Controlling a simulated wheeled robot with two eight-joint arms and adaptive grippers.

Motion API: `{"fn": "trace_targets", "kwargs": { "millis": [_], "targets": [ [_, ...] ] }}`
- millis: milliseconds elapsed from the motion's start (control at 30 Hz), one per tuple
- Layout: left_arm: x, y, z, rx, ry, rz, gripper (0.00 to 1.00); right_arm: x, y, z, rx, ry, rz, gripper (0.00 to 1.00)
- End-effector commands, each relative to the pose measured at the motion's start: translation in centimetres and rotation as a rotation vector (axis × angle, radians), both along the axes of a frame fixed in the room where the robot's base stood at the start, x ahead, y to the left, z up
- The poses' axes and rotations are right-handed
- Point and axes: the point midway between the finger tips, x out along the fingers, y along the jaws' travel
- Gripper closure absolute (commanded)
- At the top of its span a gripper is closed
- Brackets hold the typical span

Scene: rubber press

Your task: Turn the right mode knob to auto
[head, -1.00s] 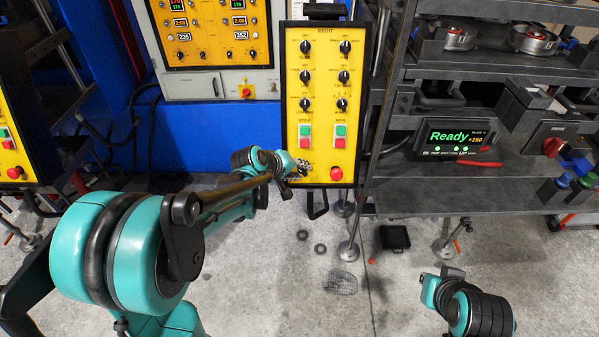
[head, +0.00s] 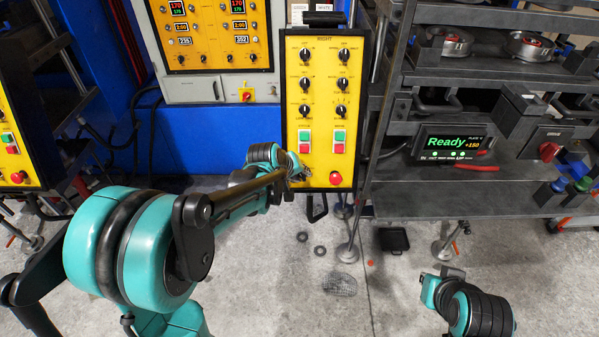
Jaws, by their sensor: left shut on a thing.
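The yellow control panel marked RIGHT (head: 321,117) hangs at the upper middle of the head view. It has several black knobs, two green-and-red button pairs and a red round button (head: 335,178) at the bottom right. My left gripper (head: 303,172) is at the panel's lower left corner, left of that red button. It is shut on the right mode knob there. The knob is mostly hidden by the fingers, and its pointer cannot be read. My right arm shows at the lower right, but its gripper is not in view.
A dark shelf rack (head: 480,198) stands right of the panel, holding a "Ready" display (head: 451,144) and metal parts. Another yellow panel (head: 210,38) is at the upper left. Grey floor (head: 290,290) with small rings and a grate lies below.

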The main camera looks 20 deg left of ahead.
Motion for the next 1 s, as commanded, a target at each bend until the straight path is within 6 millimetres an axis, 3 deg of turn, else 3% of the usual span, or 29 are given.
{"fn": "trace_targets", "kwargs": {
  "millis": [400,1000],
  "targets": [
    [0.3,-0.6,0.3,0.358,0.103,-0.138,1.0,0.0,0.0,1.9,0.0,0.0,0.0,1.0],
    [0.4,-1.3,-0.1,0.868,0.249,-0.329,1.0,0.0,0.0,1.3,0.0,0.0,0.0,1.0]
  ]
}}
